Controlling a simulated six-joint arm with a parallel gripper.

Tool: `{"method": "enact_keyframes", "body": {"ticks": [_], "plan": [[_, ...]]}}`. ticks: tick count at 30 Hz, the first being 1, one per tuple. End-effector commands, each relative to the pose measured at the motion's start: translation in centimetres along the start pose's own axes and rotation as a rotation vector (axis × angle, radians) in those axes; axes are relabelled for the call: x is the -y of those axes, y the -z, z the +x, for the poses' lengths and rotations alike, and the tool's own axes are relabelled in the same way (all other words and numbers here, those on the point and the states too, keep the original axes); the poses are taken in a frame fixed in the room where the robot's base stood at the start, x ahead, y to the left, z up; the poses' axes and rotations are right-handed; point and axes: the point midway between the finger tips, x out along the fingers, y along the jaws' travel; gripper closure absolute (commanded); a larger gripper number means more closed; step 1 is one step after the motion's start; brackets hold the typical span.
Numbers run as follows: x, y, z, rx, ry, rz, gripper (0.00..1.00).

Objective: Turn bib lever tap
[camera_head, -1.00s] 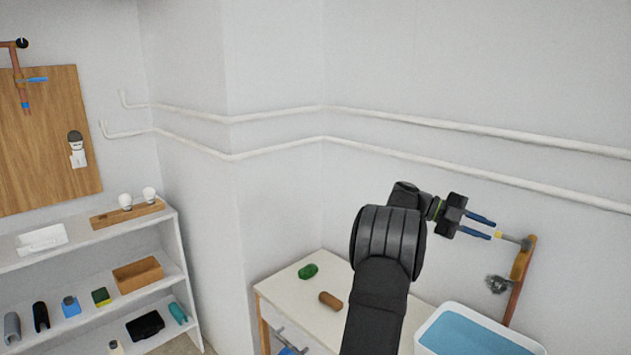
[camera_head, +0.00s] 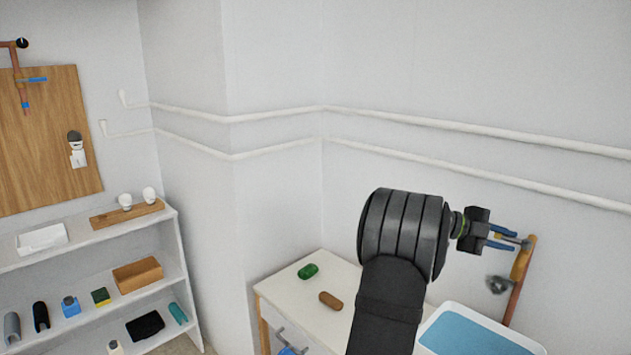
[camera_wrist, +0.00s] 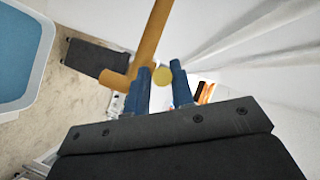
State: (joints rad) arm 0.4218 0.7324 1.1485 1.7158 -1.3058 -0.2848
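The bib lever tap (camera_head: 522,262) is a copper-brown fitting on a vertical pipe at the right wall. Its grey lever (camera_head: 515,240) points left and ends in a yellow tip. My gripper (camera_head: 508,239) is at this lever, with its blue fingers open on either side of it in the picture. The orange-brown tap pipe (camera_wrist: 156,35) lies just beyond. Whether either finger touches the lever, I cannot tell.
A white basin with blue inside (camera_head: 432,332) stands below the tap. A small grey round handle (camera_head: 497,285) is beside the pipe. A white table (camera_head: 285,283) carries a green item (camera_head: 308,271) and a brown one (camera_head: 330,300). White pipes (camera_head: 440,163) run along the wall above.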

Motion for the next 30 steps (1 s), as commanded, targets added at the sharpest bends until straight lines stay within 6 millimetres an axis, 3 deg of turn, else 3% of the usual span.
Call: {"method": "enact_keyframes", "body": {"ticks": [7, 9, 19, 23, 30], "plan": [[-0.1, 0.0, 0.0, 0.002, 0.001, -0.002, 0.79], [-0.1, 0.0, 0.0, 0.002, 0.001, -0.002, 0.66], [0.1, 0.3, -0.3, 0.015, 0.017, 0.012, 0.66], [0.6, 1.4, -1.4, 0.068, 0.068, 0.057, 0.66], [0.4, 4.2, -5.4, 0.270, 0.190, 0.186, 0.66]]}}
